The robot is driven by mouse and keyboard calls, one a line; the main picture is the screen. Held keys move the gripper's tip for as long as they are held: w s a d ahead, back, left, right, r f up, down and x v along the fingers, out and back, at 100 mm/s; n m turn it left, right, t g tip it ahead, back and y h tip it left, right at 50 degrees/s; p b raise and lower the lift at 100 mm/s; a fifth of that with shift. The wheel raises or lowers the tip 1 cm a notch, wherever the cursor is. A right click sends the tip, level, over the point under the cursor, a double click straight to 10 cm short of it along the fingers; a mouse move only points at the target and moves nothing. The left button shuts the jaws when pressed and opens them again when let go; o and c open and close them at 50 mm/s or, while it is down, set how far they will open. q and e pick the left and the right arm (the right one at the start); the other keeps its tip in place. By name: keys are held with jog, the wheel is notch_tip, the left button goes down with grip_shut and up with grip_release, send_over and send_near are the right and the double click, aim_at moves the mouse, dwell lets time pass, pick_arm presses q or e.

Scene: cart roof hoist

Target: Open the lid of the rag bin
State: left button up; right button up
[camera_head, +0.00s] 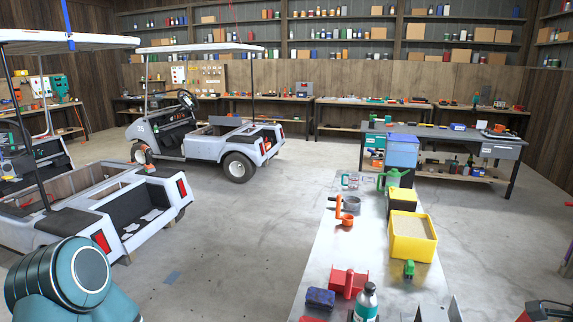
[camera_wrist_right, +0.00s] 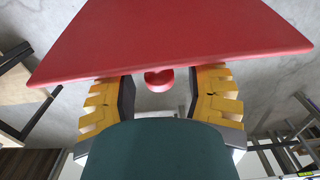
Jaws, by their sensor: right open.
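A broad flat red panel (camera_wrist_right: 170,35), which looks like the rag bin's lid, fills the top of the right wrist view. A small rounded red tab (camera_wrist_right: 159,80) sticks out under its near edge. My right gripper (camera_wrist_right: 160,90) is open, with one yellow finger on each side of the tab and a gap to it on both sides. The fingertips reach the panel's near edge; I cannot tell whether they touch it. The bin's body is hidden, and I cannot identify the bin in the head view. My left gripper is not in view.
A long bench (camera_head: 310,265) with a yellow bin (camera_head: 413,238) and tools stands at the centre right of the head view. White carts (camera_head: 205,140) stand at the left and back. The concrete floor (camera_head: 240,220) between is mostly clear. Metal frames (camera_wrist_right: 285,140) show at the wrist view's right.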

jog(key=shift+r+p, duration=3)
jog(key=shift+r, duration=1.05)
jog(key=shift+f, duration=0.1)
